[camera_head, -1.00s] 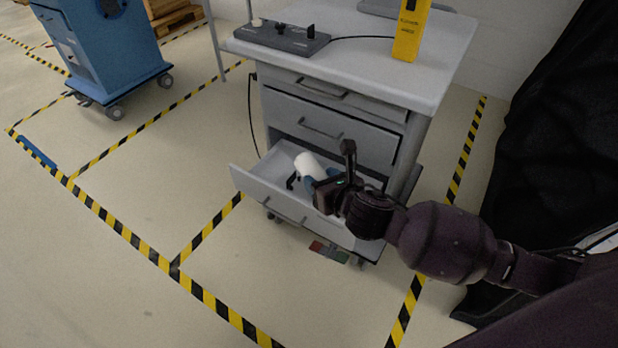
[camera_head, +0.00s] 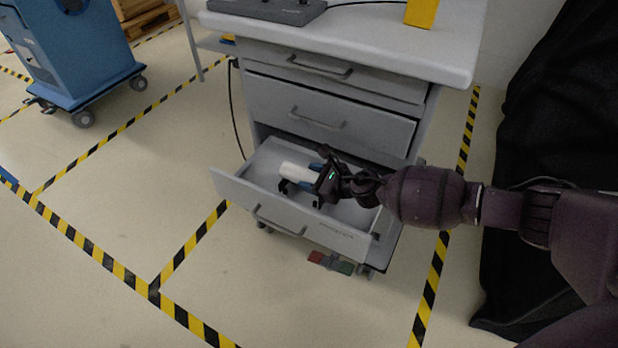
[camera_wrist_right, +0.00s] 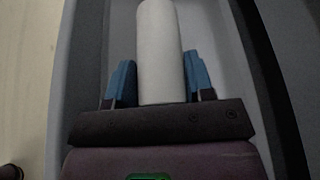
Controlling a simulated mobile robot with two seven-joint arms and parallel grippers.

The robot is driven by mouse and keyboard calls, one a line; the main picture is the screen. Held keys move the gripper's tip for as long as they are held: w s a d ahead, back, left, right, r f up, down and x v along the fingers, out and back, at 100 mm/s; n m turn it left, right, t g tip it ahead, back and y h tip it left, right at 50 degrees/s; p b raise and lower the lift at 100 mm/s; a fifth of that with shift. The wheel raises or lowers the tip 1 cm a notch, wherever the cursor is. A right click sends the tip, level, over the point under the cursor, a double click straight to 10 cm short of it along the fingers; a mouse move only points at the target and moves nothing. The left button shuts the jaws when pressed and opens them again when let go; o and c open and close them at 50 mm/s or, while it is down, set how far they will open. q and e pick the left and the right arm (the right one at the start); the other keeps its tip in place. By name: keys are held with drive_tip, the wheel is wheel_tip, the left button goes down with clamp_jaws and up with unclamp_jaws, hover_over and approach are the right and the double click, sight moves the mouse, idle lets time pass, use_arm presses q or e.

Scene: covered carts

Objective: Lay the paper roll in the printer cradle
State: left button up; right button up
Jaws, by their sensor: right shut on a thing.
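The white paper roll (camera_head: 297,172) lies roughly level inside the open bottom drawer (camera_head: 283,208) of the grey cart. Black brackets that look like the printer cradle (camera_head: 286,186) show just below and in front of the roll. I cannot tell if the roll touches them. My right gripper (camera_head: 314,170) reaches in from the right, its blue fingers shut on the roll's right end. In the right wrist view, the roll (camera_wrist_right: 159,45) stands out lengthwise between the two blue fingers (camera_wrist_right: 160,88), and the cradle is hidden. My left gripper is out of view.
The grey cart's closed upper drawers (camera_head: 330,118) stand right above and behind my gripper. A control box (camera_head: 268,8) and a yellow object (camera_head: 421,12) are on its top. A black drape (camera_head: 530,130) hangs at right. A blue cart (camera_head: 75,55) stands far left. Open floor lies in front.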

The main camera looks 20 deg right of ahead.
drive_tip(key=shift+w+d+f, duration=0.4)
drive_tip(key=shift+w+f, duration=0.1)
drive_tip(key=shift+f, duration=0.15)
drive_tip(key=shift+f+b, duration=0.2)
drive_tip(key=shift+b, duration=0.15)
drive_tip(key=shift+f+b, duration=0.3)
drive_tip(key=shift+f, duration=0.2)
drive_tip(key=shift+f+b, duration=0.3)
drive_tip(key=shift+f, duration=0.15)
drive_tip(key=shift+f+b, duration=0.55)
drive_tip(key=shift+f, duration=0.45)
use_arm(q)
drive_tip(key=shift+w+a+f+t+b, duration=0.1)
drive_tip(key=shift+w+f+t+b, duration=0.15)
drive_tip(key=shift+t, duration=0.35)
use_arm(e)
drive_tip(key=shift+s+f, duration=0.1)
drive_tip(key=shift+f, duration=0.05)
